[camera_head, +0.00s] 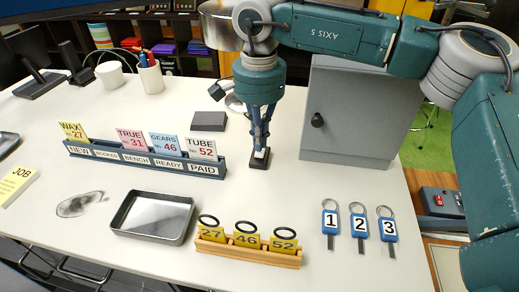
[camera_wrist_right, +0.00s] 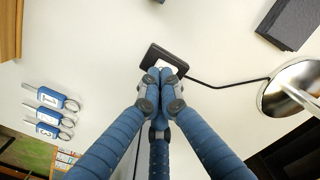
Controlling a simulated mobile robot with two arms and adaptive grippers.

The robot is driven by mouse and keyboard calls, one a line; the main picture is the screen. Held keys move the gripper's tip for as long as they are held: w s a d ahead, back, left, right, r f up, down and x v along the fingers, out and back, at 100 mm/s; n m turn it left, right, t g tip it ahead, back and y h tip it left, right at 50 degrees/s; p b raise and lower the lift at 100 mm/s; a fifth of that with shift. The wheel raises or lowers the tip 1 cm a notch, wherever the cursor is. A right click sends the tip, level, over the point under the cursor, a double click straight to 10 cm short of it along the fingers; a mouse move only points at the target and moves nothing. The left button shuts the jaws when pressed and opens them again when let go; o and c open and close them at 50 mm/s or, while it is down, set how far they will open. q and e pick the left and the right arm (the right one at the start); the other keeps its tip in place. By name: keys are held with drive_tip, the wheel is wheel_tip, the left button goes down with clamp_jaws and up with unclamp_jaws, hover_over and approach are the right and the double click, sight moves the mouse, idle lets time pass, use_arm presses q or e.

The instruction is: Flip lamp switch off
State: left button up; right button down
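The lamp switch (camera_head: 260,160) is a small black box on the white table, in front of the grey cabinet's left side. It also shows in the right wrist view (camera_wrist_right: 152,54), with a pale rocker partly hidden under my fingertips. A black cord runs from it to the lamp's round metal base (camera_wrist_right: 292,88). My right gripper (camera_head: 260,148) points straight down over the switch, with its blue fingertips brought together at the rocker and nothing seen between them. I cannot tell whether they press it. The lamp's metal shade (camera_head: 218,26) is partly behind my right arm. My left gripper is out of view.
The grey cabinet (camera_head: 350,115) stands close to the right of the switch. A dark block (camera_head: 208,121) and a card rack (camera_head: 150,160) are to its left. A metal tray (camera_head: 152,217), a wooden tag holder (camera_head: 250,252) and numbered blue key tags (camera_head: 359,225) lie in front.

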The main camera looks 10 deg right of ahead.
drive_tip(key=shift+s+f+b, duration=0.1)
drive_tip(key=shift+f+b, duration=0.8)
drive_tip(key=shift+f, duration=0.35)
idle(0.6)
drive_tip(key=shift+r, duration=0.15)
drive_tip(key=shift+r+p, duration=0.8)
drive_tip(key=shift+r, duration=0.1)
drive_tip(key=shift+r+p, duration=1.45)
drive_tip(key=shift+r, duration=1.05)
